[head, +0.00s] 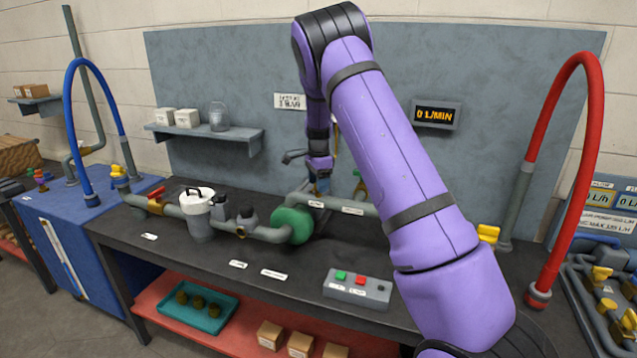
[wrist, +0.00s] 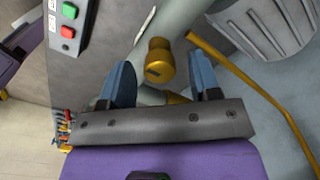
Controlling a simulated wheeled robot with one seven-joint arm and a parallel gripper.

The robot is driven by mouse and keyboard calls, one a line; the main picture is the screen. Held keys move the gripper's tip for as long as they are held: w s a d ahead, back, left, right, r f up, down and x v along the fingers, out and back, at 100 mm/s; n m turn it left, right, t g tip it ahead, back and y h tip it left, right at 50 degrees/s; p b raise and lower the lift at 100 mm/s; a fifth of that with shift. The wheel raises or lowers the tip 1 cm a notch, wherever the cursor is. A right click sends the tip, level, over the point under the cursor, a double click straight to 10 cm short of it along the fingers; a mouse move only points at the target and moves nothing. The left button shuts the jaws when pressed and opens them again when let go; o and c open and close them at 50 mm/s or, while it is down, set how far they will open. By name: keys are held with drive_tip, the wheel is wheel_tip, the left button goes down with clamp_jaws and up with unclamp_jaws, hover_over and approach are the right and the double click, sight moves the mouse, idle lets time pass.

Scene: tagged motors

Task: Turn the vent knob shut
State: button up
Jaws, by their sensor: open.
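In the wrist view a brass-yellow round knob (wrist: 160,60) with a dark mark on its face stands on a grey pipe (wrist: 170,22). It appears to be the vent knob. My gripper (wrist: 162,72) is open, with one blue-grey finger on each side of the knob. Gaps show between knob and fingers; I cannot tell how deep the knob sits between them. In the head view my gripper (head: 319,185) points down above the pipe behind the green pump (head: 291,226). The knob cannot be made out there behind my arm.
A button box (head: 357,289) with green and red buttons sits at the bench front. A white-lidded strainer (head: 198,212) stands left of the pump. A display (head: 436,114) reads 0 L/MIN. A thin yellow rod (wrist: 255,88) runs right of the gripper. The bench front left is mostly clear.

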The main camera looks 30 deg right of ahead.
wheel_tip(320, 180, up, 11)
idle(0.5)
idle(0.4)
drive_tip(key=s+a+r+n+t, duration=0.1)
drive_tip(key=s+a+r+n, duration=0.3)
drive_tip(key=s, duration=0.3)
drive_tip(key=s+a+r+n+t+y, duration=0.1)
drive_tip(key=s+a+r+n, duration=0.15)
drive_tip(key=s+r, duration=0.4)
drive_tip(key=s+a+r+n+t, duration=0.1)
drive_tip(key=s+a+r+n, duration=0.3)
drive_tip(key=s, duration=0.4)
drive_tip(key=s+a+n+t, duration=0.1)
drive_tip(key=s+a+n, duration=0.2)
drive_tip(key=s, duration=0.8)
drive_tip(key=s+a+f+n+t+h, duration=0.1)
drive_tip(key=s+a+n, duration=0.3)
drive_tip(key=s, duration=0.8)
drive_tip(key=shift+a+n, duration=0.3)
drive_tip(key=shift+n, duration=0.75)
